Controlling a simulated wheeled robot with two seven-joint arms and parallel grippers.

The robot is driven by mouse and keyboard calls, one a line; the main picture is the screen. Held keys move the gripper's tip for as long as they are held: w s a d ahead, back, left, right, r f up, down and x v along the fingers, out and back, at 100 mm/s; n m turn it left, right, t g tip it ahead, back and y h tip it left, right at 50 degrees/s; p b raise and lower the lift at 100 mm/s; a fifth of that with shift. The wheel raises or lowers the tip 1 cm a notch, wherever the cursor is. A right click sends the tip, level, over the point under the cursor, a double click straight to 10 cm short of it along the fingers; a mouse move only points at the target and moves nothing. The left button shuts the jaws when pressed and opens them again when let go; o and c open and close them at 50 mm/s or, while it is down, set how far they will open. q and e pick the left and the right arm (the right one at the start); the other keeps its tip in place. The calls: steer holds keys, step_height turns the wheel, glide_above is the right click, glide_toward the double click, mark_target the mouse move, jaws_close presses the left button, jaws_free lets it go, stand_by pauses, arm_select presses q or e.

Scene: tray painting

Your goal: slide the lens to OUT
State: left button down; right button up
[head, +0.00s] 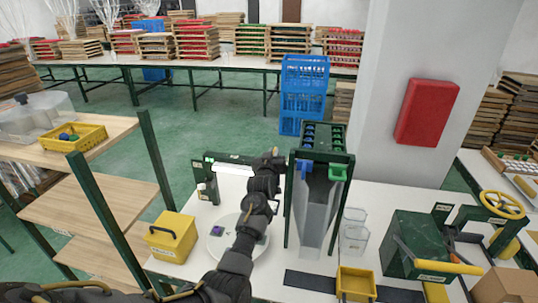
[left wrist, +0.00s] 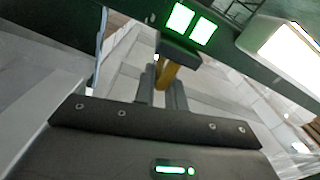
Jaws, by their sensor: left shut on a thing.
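A dark green frame (head: 232,158) with a glowing white panel (head: 234,169) stands on the white table in the head view. My left gripper (head: 272,155) is at the right end of this frame; its arm hides part of it. In the left wrist view, the left gripper (left wrist: 161,87) is shut on a yellow handle (left wrist: 168,74) that sticks out below a dark block (left wrist: 179,50). The block sits at the dark green rail (left wrist: 230,60), beside two bright green lit windows (left wrist: 190,24). I cannot make out the lens itself or an OUT marking. My right gripper is not seen.
A green-framed chute (head: 318,185) stands just right of my left arm. A white round plate (head: 224,240) and a yellow box (head: 172,237) are near the arm. Clear cups (head: 353,232), a yellow tray (head: 356,284) and a green machine (head: 420,245) stand to the right.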

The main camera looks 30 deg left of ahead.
arm_select(q)
steer(key=c, duration=1.5)
jaws_free()
steer(key=shift+w+d, duration=0.1)
steer(key=shift+d, duration=0.25)
steer(key=shift+a, duration=0.1)
steer(key=shift+s+f, duration=0.15)
steer(key=shift+s, duration=0.15)
steer(key=b+v, duration=0.2)
steer(key=v, duration=0.8)
steer(key=shift+b, duration=0.3)
steer(key=shift+s, duration=0.1)
